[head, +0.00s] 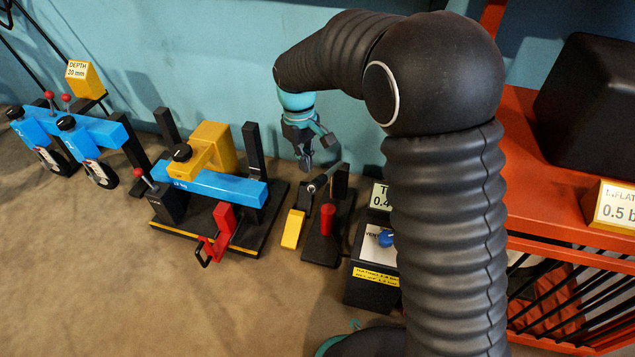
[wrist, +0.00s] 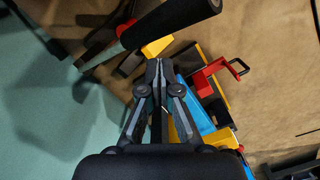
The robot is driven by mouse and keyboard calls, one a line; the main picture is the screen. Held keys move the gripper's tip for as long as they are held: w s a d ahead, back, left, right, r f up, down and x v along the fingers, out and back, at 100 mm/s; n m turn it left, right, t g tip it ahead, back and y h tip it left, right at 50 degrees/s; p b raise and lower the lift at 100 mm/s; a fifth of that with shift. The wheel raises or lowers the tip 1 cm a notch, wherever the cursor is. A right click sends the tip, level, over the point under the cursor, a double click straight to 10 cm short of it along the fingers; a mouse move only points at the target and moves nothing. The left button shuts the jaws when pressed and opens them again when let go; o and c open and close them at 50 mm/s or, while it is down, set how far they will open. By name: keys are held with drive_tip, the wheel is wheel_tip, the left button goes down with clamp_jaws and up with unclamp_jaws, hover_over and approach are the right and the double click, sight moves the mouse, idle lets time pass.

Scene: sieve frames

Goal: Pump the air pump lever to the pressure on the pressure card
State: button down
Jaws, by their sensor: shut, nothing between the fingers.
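My gripper (head: 307,163) is shut and empty, pointing down above the air pump near the blue wall; its closed fingertips (wrist: 157,65) also show in the wrist view. The pump lever's dark grip (wrist: 172,20) and pale rod cross the wrist view just beyond the fingertips, apart from them in the picture. In the head view the lever (head: 318,184) is small, just below my gripper. The pressure card (head: 615,205) on the right shelf reads "INFLAT… 0.5 b", cut off by the picture edge. A display (head: 379,196) reads "T… 0.4", partly hidden by my arm.
A black box with a blue vent knob (head: 386,239) stands right of the pump, partly behind my arm. A blue and yellow clamp fixture (head: 210,185) stands left of it. A red shelf (head: 545,215) is at the right. The brown floor in front is clear.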

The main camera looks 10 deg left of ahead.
wheel_tip(320, 180, up, 8)
drive_tip(key=shift+w+a+f, duration=0.25)
drive_tip(key=shift+a, duration=0.05)
idle(0.7)
drive_tip(key=s+d+r+m+t+p, duration=0.2)
drive_tip(key=s+d+r+m, duration=0.1)
drive_tip(key=s+d, duration=0.5)
drive_tip(key=s+d+r+m+t+p, duration=0.2)
drive_tip(key=s+d+r+m+p, duration=0.1)
drive_tip(key=s+d+r, duration=0.3)
drive_tip(key=s+d+r+m+t+y+p, duration=0.1)
drive_tip(key=s+d+r+m+t+p, duration=0.1)
drive_tip(key=s+d, duration=0.8)
drive_tip(key=d+r+m+p, duration=0.1)
drive_tip(key=d+r+m, duration=0.1)
drive_tip(key=d+r, duration=0.1)
drive_tip(key=shift+d+r, duration=0.2)
drive_tip(key=shift+d, duration=0.05)
drive_tip(key=shift+d, duration=0.15)
